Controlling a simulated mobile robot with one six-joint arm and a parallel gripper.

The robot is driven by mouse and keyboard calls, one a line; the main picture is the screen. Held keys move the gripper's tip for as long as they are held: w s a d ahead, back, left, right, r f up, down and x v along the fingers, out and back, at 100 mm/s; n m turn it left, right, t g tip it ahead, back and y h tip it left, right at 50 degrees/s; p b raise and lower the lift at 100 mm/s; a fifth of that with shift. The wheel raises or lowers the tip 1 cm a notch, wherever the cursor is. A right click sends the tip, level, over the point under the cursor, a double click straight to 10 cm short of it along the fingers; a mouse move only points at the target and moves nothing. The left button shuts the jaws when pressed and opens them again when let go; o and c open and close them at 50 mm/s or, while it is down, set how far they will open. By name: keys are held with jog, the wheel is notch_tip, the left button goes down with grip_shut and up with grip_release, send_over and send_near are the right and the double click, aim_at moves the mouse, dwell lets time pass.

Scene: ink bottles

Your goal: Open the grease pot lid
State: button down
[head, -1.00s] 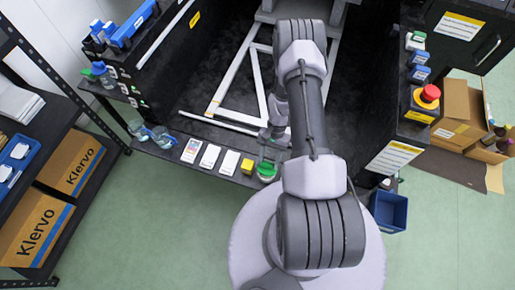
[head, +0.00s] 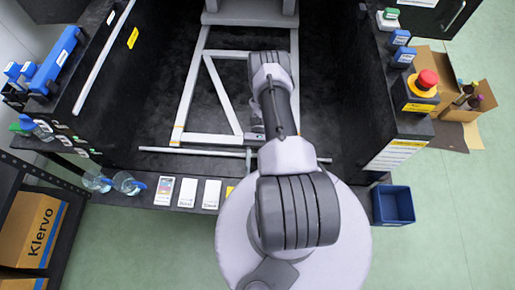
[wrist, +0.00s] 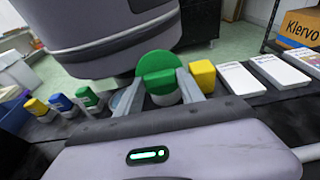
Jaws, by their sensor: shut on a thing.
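The grease pot's green lid (wrist: 156,63) is in the middle of the wrist view, between the two fingers of my gripper (wrist: 160,78). The gripper is shut on it. The lid's round face looks tilted up towards the camera. A darker green part and a pale pot body (wrist: 166,98) show below it, partly hidden by the fingers and wrist housing. I cannot tell whether the lid is apart from the body. In the head view my arm hides the pot and the gripper.
A yellow block (wrist: 203,76) stands close to the right finger, with white cards (wrist: 238,78) beyond. Several small bottles (wrist: 60,102) stand to the left. In the head view, a red button (head: 428,79) and a blue bin (head: 393,206) are at right; glass jars (head: 128,183) are at left.

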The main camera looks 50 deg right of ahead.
jog(key=shift+w+d+f+g+y, duration=0.25)
jog(key=shift+f+g+y, duration=0.2)
jog(key=shift+y, duration=0.25)
jog(key=c, duration=0.7)
grip_release()
jog(key=shift+r, duration=0.1)
